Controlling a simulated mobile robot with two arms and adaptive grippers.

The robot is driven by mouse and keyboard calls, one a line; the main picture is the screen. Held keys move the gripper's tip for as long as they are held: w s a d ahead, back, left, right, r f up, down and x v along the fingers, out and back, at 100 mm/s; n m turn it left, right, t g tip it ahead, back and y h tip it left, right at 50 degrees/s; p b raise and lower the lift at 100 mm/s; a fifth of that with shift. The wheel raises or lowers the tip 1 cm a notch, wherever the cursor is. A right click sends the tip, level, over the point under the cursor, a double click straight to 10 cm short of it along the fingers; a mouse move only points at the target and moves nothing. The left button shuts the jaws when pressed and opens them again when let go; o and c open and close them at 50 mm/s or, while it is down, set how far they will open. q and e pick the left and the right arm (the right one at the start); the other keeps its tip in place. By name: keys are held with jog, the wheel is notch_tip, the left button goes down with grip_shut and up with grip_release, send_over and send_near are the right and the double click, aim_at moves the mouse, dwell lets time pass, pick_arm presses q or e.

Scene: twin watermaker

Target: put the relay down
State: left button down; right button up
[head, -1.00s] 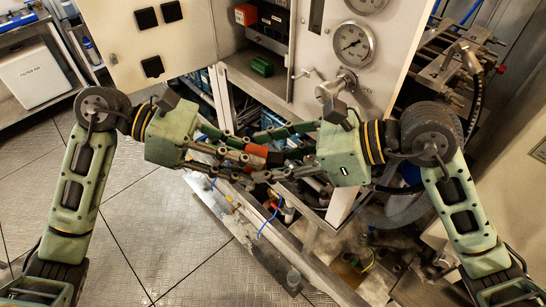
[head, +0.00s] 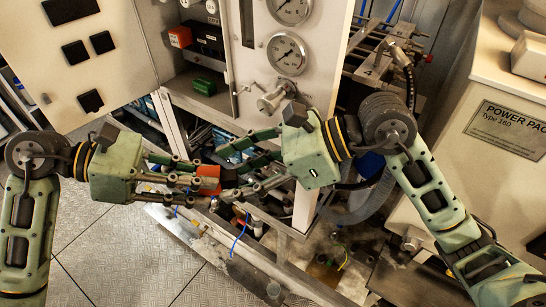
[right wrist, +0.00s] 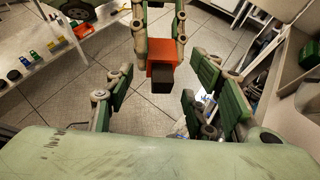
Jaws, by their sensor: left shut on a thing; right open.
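My left gripper (head: 203,176) is shut on the relay (head: 209,171), an orange-red block with a dark end, held in the air in front of the cabinet. In the right wrist view the relay (right wrist: 161,54) shows below my left gripper's fingers, its dark end toward my right gripper. My right gripper (right wrist: 157,98) is open, with its fingers spread on both sides of the relay's dark end and apart from it. In the head view its fingers (head: 229,172) reach in from the right and partly overlap the left fingers.
An open cabinet shelf (head: 192,98) behind the grippers holds a green block (head: 204,87) and another orange block (head: 180,37). Gauges (head: 288,53) and a valve sit on the panel. A power pack housing (head: 500,110) stands at right. Floor (head: 110,255) is clear at lower left.

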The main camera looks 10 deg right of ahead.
aim_at(219, 176)
pick_arm(q)
jog(key=shift+w+d+f+m+g+y, duration=0.4)
jog(key=shift+w+d+f+m+g, duration=0.6)
jog(key=shift+f+m+g, duration=0.2)
jog(key=shift+w+d+f+m+g+y, duration=0.4)
jog(key=shift+w+d+f+m+g, duration=0.65)
jog(key=shift+f+g, duration=0.25)
pick_arm(e)
jog(key=v, duration=0.9)
jog(key=shift+d, duration=0.25)
pick_arm(q)
jog(key=s+a+r+n+t+h, duration=0.1)
jog(key=s+a+r+n+t, duration=0.55)
jog(key=a+r+t, duration=0.2)
jog(key=w+d+r+n+t+y, duration=0.1)
jog(key=w+d+n+t+y, duration=0.1)
jog(key=w+d+n+t, duration=0.55)
notch_tip(219, 176, down, 10)
jog(key=s+a+m+g+y, duration=0.2)
jog(key=m+g, duration=1.6)
jog(key=g, duration=0.2)
jog(key=shift+r+m, duration=0.25)
jog(key=shift+m, duration=0.1)
pick_arm(e)
jog(key=shift+r, duration=0.1)
